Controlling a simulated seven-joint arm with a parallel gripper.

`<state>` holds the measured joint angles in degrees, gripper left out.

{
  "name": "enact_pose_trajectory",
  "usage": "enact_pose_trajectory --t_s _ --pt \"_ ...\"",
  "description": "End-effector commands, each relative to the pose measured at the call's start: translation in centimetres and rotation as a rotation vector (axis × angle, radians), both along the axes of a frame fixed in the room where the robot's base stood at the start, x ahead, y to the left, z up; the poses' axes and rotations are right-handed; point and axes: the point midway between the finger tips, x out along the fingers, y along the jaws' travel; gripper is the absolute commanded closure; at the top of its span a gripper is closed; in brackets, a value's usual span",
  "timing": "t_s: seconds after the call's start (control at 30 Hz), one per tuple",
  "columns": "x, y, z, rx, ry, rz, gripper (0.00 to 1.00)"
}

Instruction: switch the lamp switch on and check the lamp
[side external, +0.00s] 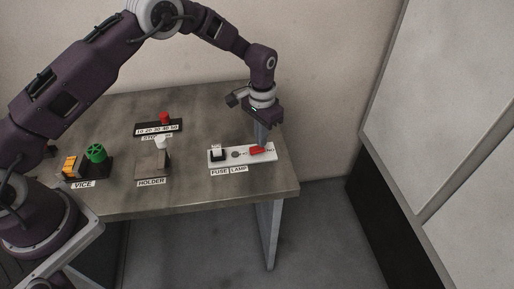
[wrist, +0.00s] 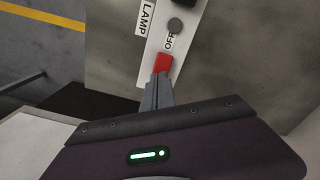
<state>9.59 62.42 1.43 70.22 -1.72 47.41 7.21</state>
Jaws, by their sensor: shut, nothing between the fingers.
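The lamp switch (side external: 257,150) is a red lever on the white panel (side external: 214,163) at the table's right side. It also shows in the wrist view (wrist: 163,63), just beyond my fingertips. The lamp (side external: 236,154) is a small dark grey disc left of the switch and looks unlit; it is also in the wrist view (wrist: 175,25). The OFF label shows between lamp and switch. My gripper (side external: 263,146) is shut and empty, its tips pointing down at the switch's right end. It also shows in the wrist view (wrist: 159,82). I cannot tell whether the tips touch the lever.
A fuse block (side external: 217,153) stands on the panel's left end. The holder (side external: 151,164) with a white-topped part, the dial strip with a red knob (side external: 165,117), and the vice (side external: 96,153) lie further left. The table's right edge is close to the panel.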

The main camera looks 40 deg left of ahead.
Motion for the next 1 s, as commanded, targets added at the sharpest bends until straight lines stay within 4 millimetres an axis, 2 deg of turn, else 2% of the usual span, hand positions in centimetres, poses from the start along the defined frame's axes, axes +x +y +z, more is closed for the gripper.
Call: enact_pose_trajectory --t_s 1.0 --pt "0.0 0.0 -1.5 0.000 0.001 0.000 1.00"
